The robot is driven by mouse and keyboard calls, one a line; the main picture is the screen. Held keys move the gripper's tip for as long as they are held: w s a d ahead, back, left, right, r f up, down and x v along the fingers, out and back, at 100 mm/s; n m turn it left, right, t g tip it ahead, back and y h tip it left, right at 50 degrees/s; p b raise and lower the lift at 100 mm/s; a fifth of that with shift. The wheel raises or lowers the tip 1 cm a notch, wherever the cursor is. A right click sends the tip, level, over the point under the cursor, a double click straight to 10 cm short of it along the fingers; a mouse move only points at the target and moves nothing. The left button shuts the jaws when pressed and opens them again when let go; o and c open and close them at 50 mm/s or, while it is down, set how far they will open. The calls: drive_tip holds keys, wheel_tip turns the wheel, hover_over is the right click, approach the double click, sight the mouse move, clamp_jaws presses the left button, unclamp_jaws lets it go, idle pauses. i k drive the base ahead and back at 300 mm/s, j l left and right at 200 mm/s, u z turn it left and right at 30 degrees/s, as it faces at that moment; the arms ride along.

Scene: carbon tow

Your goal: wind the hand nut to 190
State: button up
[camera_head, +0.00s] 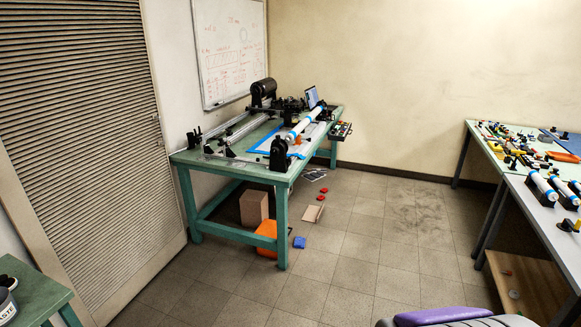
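A winding machine stands on the green workbench (225,172) across the room, against the left wall. It has a dark motor-like drum (263,88) at its far end. A white and blue roller (306,122) lies along it, with a black round end piece (279,153) at the near end. A small orange part (298,141) shows beside the roller. I cannot make out which part is the hand nut, nor any number or scale; everything is too small from here. My gripper is not in view.
The tiled floor (345,245) between the benches is mostly clear. A cardboard box (254,207), an orange container (266,238) and a blue piece (299,242) lie under or beside the workbench. Cluttered tables, one grey (533,208), stand at right. A small green table (40,296) is at lower left.

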sight(276, 150)
drive_tip(key=i+u, duration=0.1)
drive_tip(key=i, duration=0.45)
drive_tip(key=i+l, duration=0.15)
drive_tip(key=i, duration=0.45)
drive_tip(key=i+l+u, duration=0.15)
drive_tip(key=i, duration=0.4)
drive_tip(key=i+l, duration=0.1)
drive_tip(key=i, duration=0.5)
drive_tip(key=i+l+u, duration=0.15)
drive_tip(key=i, duration=0.4)
